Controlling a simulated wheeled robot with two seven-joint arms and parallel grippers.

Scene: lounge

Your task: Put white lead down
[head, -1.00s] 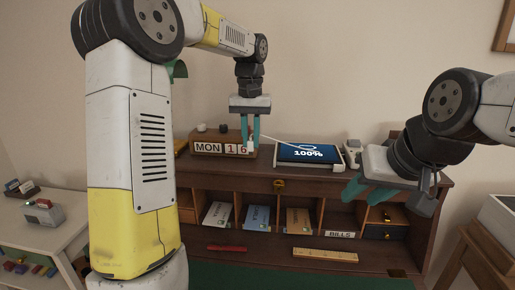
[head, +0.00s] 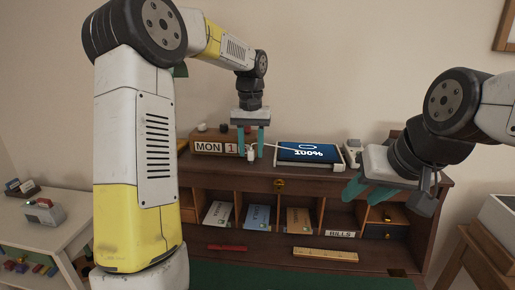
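The white lead (head: 251,155) has its plug end low at the top of the wooden desk, in front of the calendar block. Its thin cable runs right to the tablet (head: 309,153), whose screen reads 100%. My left gripper (head: 251,153) points straight down over the plug. Its teal fingers stand apart on either side of the plug, with gaps showing, so it is open. Whether the plug rests fully on the wood is hard to tell. My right gripper (head: 365,194) hangs in front of the desk's right side, away from the lead; its finger gap is unclear.
The calendar block (head: 210,148) stands just behind and left of my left gripper. Desk cubbies hold cards and envelopes. A wooden ruler (head: 325,255) and a red item (head: 227,248) lie on the lower surface. A white side table (head: 40,230) stands at left.

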